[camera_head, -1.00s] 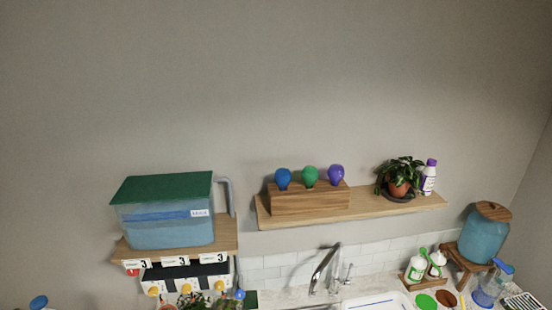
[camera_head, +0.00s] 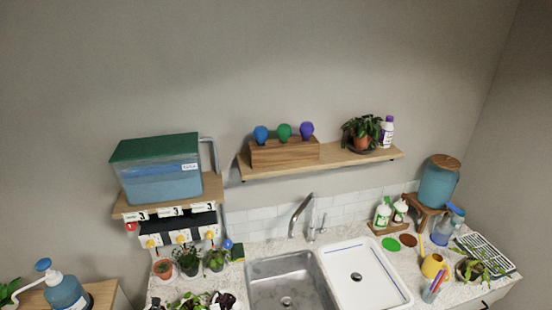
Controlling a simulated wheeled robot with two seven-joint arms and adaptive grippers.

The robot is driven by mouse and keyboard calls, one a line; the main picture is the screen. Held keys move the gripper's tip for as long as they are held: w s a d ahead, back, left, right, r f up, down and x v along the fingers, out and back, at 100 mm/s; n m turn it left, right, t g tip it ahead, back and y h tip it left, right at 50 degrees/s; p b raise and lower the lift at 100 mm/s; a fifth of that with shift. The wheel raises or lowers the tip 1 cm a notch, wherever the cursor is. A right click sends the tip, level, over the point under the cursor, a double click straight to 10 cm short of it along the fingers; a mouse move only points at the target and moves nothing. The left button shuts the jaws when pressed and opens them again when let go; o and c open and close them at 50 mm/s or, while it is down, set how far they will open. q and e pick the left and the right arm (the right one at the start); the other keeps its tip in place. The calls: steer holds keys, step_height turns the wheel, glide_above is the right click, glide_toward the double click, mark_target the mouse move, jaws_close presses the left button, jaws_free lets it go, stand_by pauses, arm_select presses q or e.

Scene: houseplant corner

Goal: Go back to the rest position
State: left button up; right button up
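Neither of my grippers shows in the head view, and no part of my arms can be made out. Whether they are open or shut, or hold anything, is hidden. The view takes in a plant corner with a marble counter (camera_head: 258,250), a metal sink basin (camera_head: 287,283) and a white basin (camera_head: 365,275) beside it.
A wall shelf (camera_head: 355,158) holds a wooden block (camera_head: 285,153) with coloured bulbs and a potted plant (camera_head: 363,134). A green-lidded water tank (camera_head: 158,170) stands on a left shelf. A blue pump bottle (camera_head: 64,290) is at lower left. A yellow watering can (camera_head: 433,267) stands on the counter.

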arm_select(q)
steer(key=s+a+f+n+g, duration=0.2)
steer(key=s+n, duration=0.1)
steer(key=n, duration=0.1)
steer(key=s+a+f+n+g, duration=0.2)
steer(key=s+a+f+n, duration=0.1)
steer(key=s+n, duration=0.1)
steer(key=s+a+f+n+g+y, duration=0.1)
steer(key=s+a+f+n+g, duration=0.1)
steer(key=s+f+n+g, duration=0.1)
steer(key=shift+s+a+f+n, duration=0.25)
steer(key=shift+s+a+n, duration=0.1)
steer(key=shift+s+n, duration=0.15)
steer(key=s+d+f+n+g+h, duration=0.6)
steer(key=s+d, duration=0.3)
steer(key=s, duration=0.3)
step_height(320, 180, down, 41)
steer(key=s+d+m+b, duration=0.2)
steer(key=b, duration=0.6)
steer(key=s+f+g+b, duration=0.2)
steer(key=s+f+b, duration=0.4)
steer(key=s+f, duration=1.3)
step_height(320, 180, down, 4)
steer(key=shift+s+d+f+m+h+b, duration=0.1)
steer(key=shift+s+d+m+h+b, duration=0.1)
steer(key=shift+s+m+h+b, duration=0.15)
